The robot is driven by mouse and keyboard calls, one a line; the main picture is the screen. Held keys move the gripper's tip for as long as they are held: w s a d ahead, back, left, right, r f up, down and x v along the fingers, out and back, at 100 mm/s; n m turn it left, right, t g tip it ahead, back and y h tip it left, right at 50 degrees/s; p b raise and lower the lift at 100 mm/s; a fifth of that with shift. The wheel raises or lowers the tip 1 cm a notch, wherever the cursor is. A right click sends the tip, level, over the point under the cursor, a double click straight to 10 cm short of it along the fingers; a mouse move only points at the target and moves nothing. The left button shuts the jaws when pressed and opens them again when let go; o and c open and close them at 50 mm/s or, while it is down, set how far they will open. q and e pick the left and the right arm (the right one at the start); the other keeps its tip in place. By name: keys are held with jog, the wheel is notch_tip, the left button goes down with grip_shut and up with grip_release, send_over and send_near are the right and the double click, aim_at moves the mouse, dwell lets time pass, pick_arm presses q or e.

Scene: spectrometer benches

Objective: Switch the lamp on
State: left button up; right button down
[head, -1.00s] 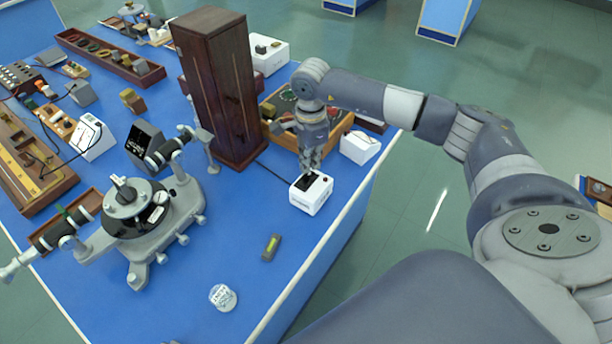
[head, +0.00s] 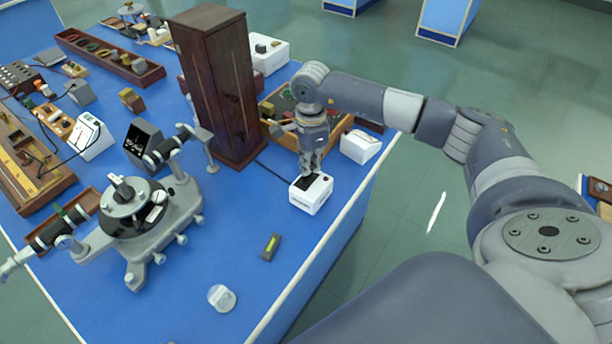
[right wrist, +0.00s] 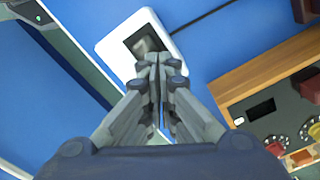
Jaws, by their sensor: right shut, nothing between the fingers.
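A small white box (head: 311,198) with a dark switch panel on top stands near the right edge of the blue bench. A black cable runs from it toward the tall dark wooden housing (head: 216,90). My right gripper (head: 308,172) points down with its fingers shut and empty, the tips at the dark panel. In the right wrist view the closed fingertips (right wrist: 158,62) overlap the lower edge of the dark panel (right wrist: 146,41) on the white box (right wrist: 118,42). I cannot tell whether they touch it. The fingers hide part of the panel. My left gripper is not in view.
A wooden tray (head: 339,132) of parts lies behind the gripper, with another white box (head: 361,147) to the right. A metal spectrometer (head: 135,210) stands at left.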

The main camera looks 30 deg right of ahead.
jog(key=shift+s+f+b, duration=0.1)
jog(key=shift+f+b, duration=0.3)
jog(key=shift+f, duration=0.15)
jog(key=shift+r, duration=0.15)
jog(key=shift+r+p, duration=0.5)
jog(key=shift+r, duration=0.05)
jog(key=shift+r+p, duration=1.5)
jog(key=shift+r, duration=1.4)
jog(key=shift+f, duration=0.1)
